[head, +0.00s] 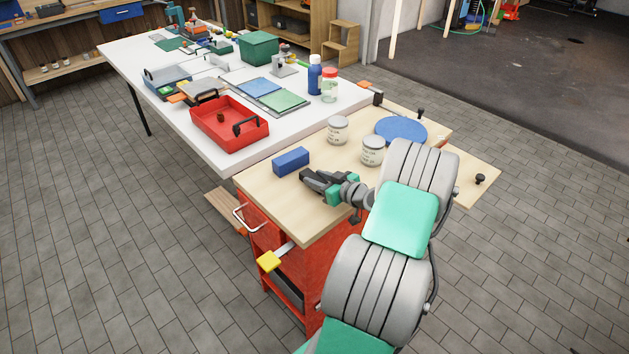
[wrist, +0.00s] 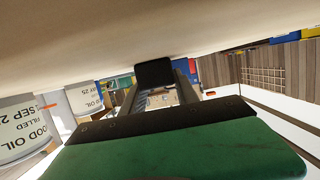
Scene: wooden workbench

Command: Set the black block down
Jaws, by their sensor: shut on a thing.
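My gripper (head: 318,182) is low over the near part of the light wooden workbench top (head: 302,215). In the wrist view, which shows the bench surface along the top, the black block (wrist: 154,73) is between the fingertips, and the jaws are shut on it. The block's edge meets or nearly meets the bench surface there; I cannot tell whether it touches. In the head view the block is hard to separate from the dark fingers.
A blue block (head: 291,161) lies just behind my gripper. Two white labelled cans (head: 337,130) (head: 372,151) and a blue disc (head: 402,130) are farther back. A red tray (head: 230,138) sits on the adjoining white table. The bench's near left corner is clear.

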